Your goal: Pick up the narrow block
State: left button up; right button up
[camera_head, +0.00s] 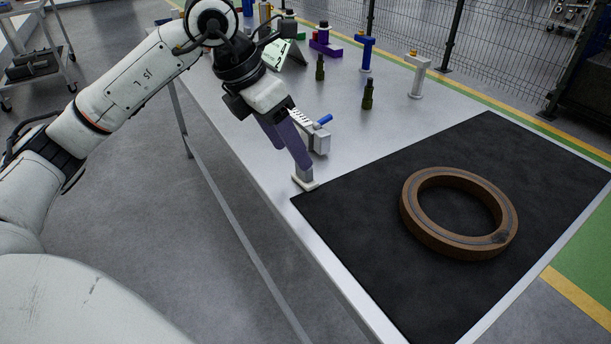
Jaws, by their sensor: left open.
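A small pale block (306,183) with a flat foot stands at the left edge of the table, by the near corner of the black mat. It looks like the narrow block, though its upper part is partly hidden by a finger. My left gripper (290,158) points down over it with its two purple fingers apart. One fingertip overlaps the block's top in the picture; I cannot tell if they touch. A grey block with a blue handle (319,139) stands just behind the fingers. My right gripper is not in view.
A brown ring (416,229) lies on the black mat (350,215). Two dark green bottle-like pieces (368,95), a blue T-shaped piece (366,54) and a white T-shaped piece (417,76) stand farther back on the grey table (225,95). A wire fence runs behind.

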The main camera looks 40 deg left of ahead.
pick_arm(q)
jog(key=x, duration=0.6)
jog(key=shift+w+d+f, duration=0.2)
jog(key=shift+f, duration=0.1)
jog(key=c, duration=0.8)
jog(key=shift+r+p, duration=0.55)
jog(key=shift+r, duration=4.55)
